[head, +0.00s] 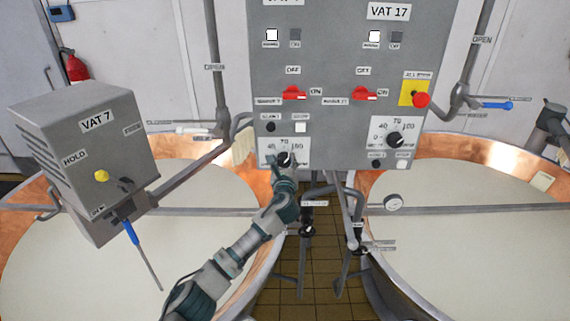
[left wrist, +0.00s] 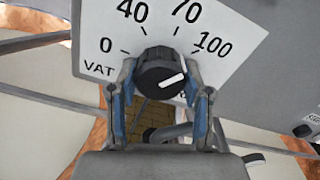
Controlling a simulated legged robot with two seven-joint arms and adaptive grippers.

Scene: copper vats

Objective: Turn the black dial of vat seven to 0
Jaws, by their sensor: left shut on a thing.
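The black dial (head: 284,157) sits on a white scale plate (head: 269,146) low on the left half of the grey control panel. In the left wrist view the dial (left wrist: 160,70) faces me, with 0, 40, 70 and 100 around it. Its white mark lies on the lower right of its face, angled toward the right, on the 100 side and away from 0. My left gripper (head: 284,167) is shut on the dial; in the left wrist view its fingers (left wrist: 160,88) hold it from both sides. The plate's VAT label is partly hidden. My right gripper is out of view.
A similar dial (head: 395,139) is on the right half of the panel, under VAT 17. Red switches (head: 293,93) and a red stop button (head: 420,99) are above. A grey VAT 7 box (head: 95,160) stands left, over a copper vat (head: 180,174). Pipes run below the panel.

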